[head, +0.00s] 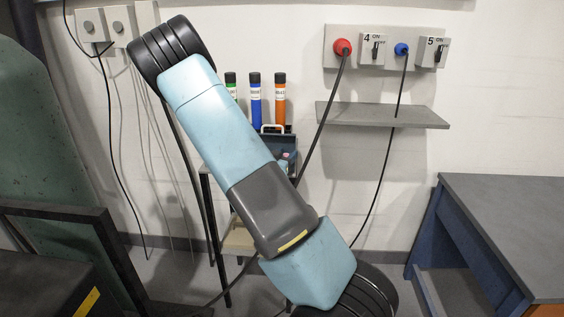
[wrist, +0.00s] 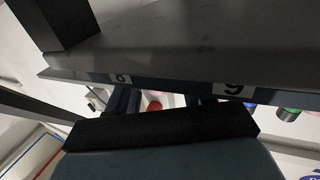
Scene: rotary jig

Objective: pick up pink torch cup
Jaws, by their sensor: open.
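I cannot clearly make out the pink torch cup. In the wrist view, a small red round thing (wrist: 154,106) and a pinkish patch beside it show between my fingers, below a grey shelf edge; they are too small to identify. My gripper (wrist: 162,101) shows in the wrist view as a teal body with a black bar and two dark fingers set apart, open, with nothing visibly held. In the head view my arm hides the gripper and part of the small rack (head: 279,145) behind it.
A grey shelf (wrist: 200,45) with labels 8 and 9 spans the wrist view close ahead. In the head view, several labelled tubes (head: 255,98) stand behind my arm. A wall shelf (head: 382,115) is beneath sockets, and a grey-topped bench (head: 510,225) stands right.

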